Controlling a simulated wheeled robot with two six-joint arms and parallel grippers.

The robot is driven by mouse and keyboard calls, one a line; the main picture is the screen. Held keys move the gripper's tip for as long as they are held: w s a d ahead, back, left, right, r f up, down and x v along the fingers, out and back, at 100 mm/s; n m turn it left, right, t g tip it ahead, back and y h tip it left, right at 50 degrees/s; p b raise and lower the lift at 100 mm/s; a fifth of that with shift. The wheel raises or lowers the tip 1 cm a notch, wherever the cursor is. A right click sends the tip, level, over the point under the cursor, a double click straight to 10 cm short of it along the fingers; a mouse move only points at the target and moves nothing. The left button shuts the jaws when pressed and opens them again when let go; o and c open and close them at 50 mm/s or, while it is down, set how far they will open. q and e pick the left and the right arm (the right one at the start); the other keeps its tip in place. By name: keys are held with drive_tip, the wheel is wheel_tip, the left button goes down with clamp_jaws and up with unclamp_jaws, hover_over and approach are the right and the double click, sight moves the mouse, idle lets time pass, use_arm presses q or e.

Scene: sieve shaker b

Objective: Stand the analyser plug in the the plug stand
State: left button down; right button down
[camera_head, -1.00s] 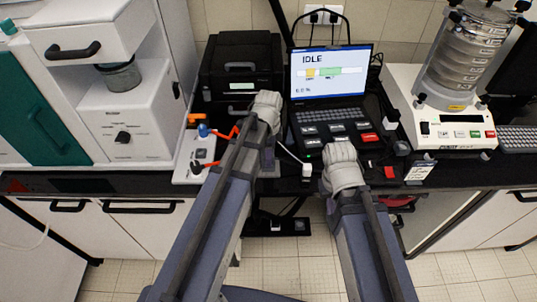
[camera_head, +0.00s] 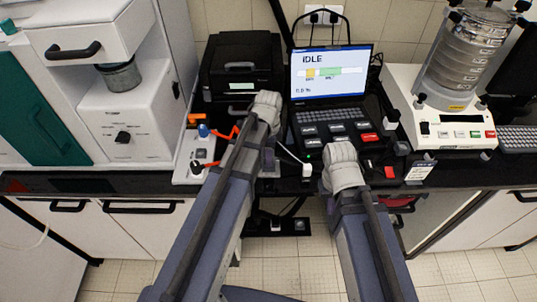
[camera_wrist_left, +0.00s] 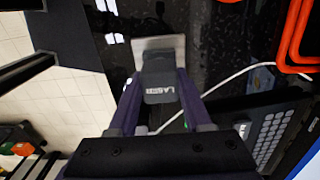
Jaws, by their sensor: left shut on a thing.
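My left gripper (camera_wrist_left: 158,95) is shut on the dark grey analyser plug (camera_wrist_left: 160,90), which has pale lettering on its face. A pale square plate (camera_wrist_left: 173,44), which looks like the plug stand, shows right behind the far end of the plug. I cannot tell whether the plug is seated in it or only in front of it. In the head view my left forearm hides most of the plug and stand. My right arm's wrist (camera_head: 343,168) is at the bench's front edge, and its fingers are hidden.
A white cable (camera_wrist_left: 235,78) runs across the dark bench near my left gripper. The black analyser laptop (camera_head: 330,75) stands between my arms. A white board with orange leads (camera_head: 198,155) lies to the left. The sieve shaker (camera_head: 455,130) stands at the right.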

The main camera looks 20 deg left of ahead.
use_arm(q)
drive_tip(key=shift+f+b, duration=0.5)
drive_tip(key=shift+f, duration=0.05)
idle(0.4)
drive_tip(key=shift+c, duration=1.3)
unclamp_jaws()
drive_tip(key=shift+r, duration=0.2)
wheel_tip(320, 180, up, 8)
drive_tip(key=p, duration=0.8)
drive_tip(key=shift+f, duration=0.2)
drive_tip(key=shift+f, duration=0.1)
drive_tip(key=s+d+f+n+b, duration=0.2)
drive_tip(key=s+d+n, duration=0.3)
drive_tip(key=s, duration=0.2)
drive_tip(key=s+d+f+n+y+b, duration=0.1)
drive_tip(key=s+d+f+n+b, duration=0.1)
drive_tip(key=s+d+n, duration=0.3)
drive_tip(key=shift+s+d+f+n+b, duration=0.25)
drive_tip(key=shift+s+n+b, duration=0.25)
drive_tip(key=shift+s, duration=0.65)
